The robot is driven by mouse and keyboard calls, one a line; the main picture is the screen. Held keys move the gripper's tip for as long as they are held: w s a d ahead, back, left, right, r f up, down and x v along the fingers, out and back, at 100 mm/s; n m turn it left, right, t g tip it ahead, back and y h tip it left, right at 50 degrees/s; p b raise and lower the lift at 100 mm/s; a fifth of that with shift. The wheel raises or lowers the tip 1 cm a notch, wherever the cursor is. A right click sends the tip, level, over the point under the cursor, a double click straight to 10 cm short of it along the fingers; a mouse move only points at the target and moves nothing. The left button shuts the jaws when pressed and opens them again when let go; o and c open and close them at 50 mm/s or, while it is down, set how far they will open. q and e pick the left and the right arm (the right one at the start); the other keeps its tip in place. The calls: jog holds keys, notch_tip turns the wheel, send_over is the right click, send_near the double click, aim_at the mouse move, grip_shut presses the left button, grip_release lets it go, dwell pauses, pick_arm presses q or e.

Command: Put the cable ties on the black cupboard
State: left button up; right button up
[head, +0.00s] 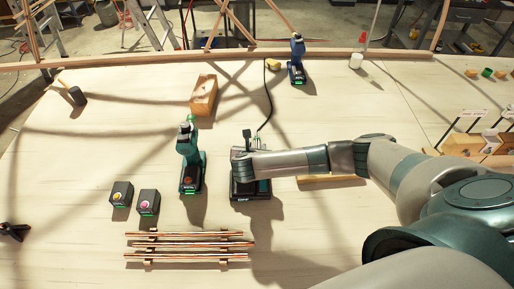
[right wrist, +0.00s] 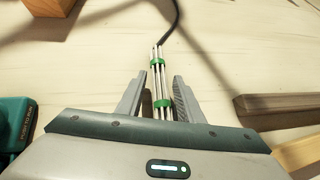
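In the right wrist view, a bundle of thin pale strips with green bands (right wrist: 161,82), which I take as the cable ties, lies on the pale tabletop between the fingers of my right gripper (right wrist: 158,98). The fingers are open, one on each side, with gaps to the bundle. In the head view my right gripper (head: 243,145) is at mid-table, right of a teal drill; the bundle cannot be made out there. My left gripper is not in view. A dark cupboard-like piece (head: 474,24) stands at the back right, beyond the table; I cannot tell if it is the black cupboard.
The teal drill (head: 190,165) stands left of my right gripper. A wooden block (head: 203,93) and a black cable (head: 268,100) lie beyond. Two batteries (head: 121,194) and copper-coloured rods (head: 190,242) lie nearer. Another drill (head: 297,62) stands near the far wooden rim (head: 150,57).

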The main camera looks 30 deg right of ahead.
aim_at(256, 141)
grip_shut()
jog(key=shift+r, duration=0.2)
jog(key=shift+r+b, duration=0.5)
jog(key=shift+r, duration=0.1)
notch_tip(256, 141, up, 2)
jog(key=shift+r+b, duration=0.1)
jog(key=shift+b, duration=0.5)
jog(key=s+d+r+b, duration=0.3)
jog(key=s+d+r, duration=0.3)
jog(key=s, duration=0.3)
jog(key=shift+s+d+r+b, duration=0.25)
jog(key=shift+s+r+b, duration=0.15)
jog(key=shift+r, duration=0.25)
